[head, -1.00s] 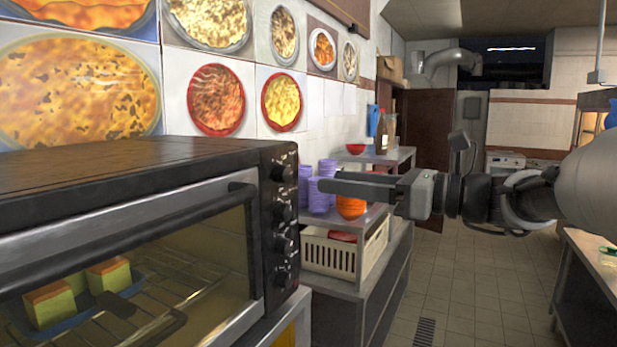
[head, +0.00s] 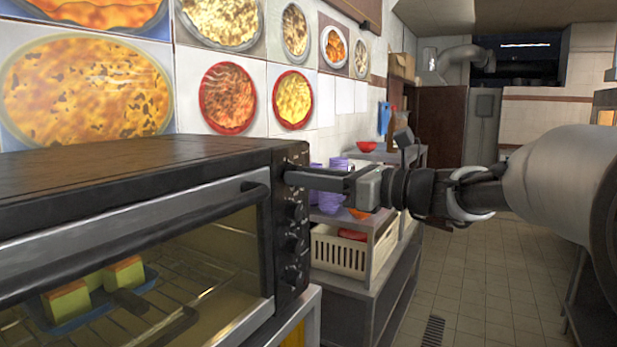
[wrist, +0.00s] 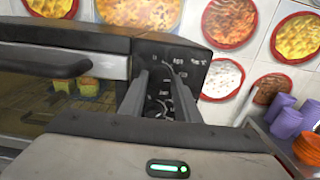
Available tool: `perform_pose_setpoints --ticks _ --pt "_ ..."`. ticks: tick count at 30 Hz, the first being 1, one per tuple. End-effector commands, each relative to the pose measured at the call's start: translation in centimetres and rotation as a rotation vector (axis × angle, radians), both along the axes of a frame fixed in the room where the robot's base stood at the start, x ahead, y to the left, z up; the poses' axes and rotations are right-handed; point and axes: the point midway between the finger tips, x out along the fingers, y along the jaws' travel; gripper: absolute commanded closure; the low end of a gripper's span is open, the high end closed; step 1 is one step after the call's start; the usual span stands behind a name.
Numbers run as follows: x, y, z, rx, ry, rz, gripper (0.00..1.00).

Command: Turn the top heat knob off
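A black toaster oven (head: 130,165) stands at the left with its door closed. Its control panel (head: 291,152) on the right side carries a column of black knobs. My gripper (head: 291,176) reaches in from the right at the height of the top knob, which its fingers largely hide in the head view. In the wrist view my gripper (wrist: 164,74) has its two fingers apart, pointing at the upper part of the panel (wrist: 172,48). Dark knobs and white markings show between the fingers. I cannot tell whether a finger touches the top knob.
Yellow food pieces (head: 68,302) sit on a blue tray inside the oven. To the right, a metal shelf (head: 372,285) holds purple cups (head: 330,200) and a cream basket (head: 340,252). A tiled wall with food pictures rises behind. The floor (head: 480,290) at the right is open.

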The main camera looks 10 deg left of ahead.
Motion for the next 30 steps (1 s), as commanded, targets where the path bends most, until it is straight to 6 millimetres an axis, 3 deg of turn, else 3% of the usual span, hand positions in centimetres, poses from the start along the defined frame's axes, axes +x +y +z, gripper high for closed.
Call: perform_pose_setpoints --ticks 1,4,17,30 --pt "-0.01 -0.02 0.01 0.0 0.0 0.0 0.8" --pt "-0.01 -0.03 0.01 0.0 0.0 0.0 0.95" --pt "0.01 -0.04 -0.27 -0.032 -0.092 0.0 0.95" --pt "0.03 -0.06 -0.49 -0.156 -0.448 0.0 0.95"
